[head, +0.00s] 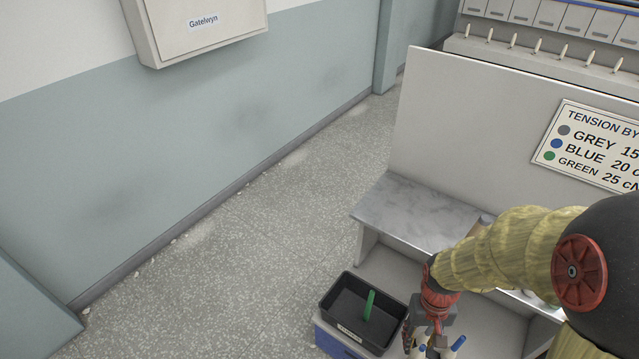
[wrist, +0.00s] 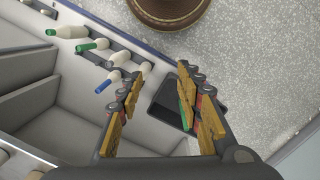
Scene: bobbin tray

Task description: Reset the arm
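My gripper (wrist: 160,72) is open in the wrist view, its two fingers well apart with nothing held between them. In the head view my gripper (head: 432,322) hangs at the lower right, beside the black tray, and its fingers are partly hard to make out. In the wrist view the tray (wrist: 168,97) shows partly behind the right finger.
Several bobbins with green or blue tips, such as a green-tipped one (wrist: 68,32), stick out at left in the wrist view. A grey bench (head: 415,212) and upright panel (head: 470,125) stand close to my arm. Speckled floor (head: 230,270) is clear at left.

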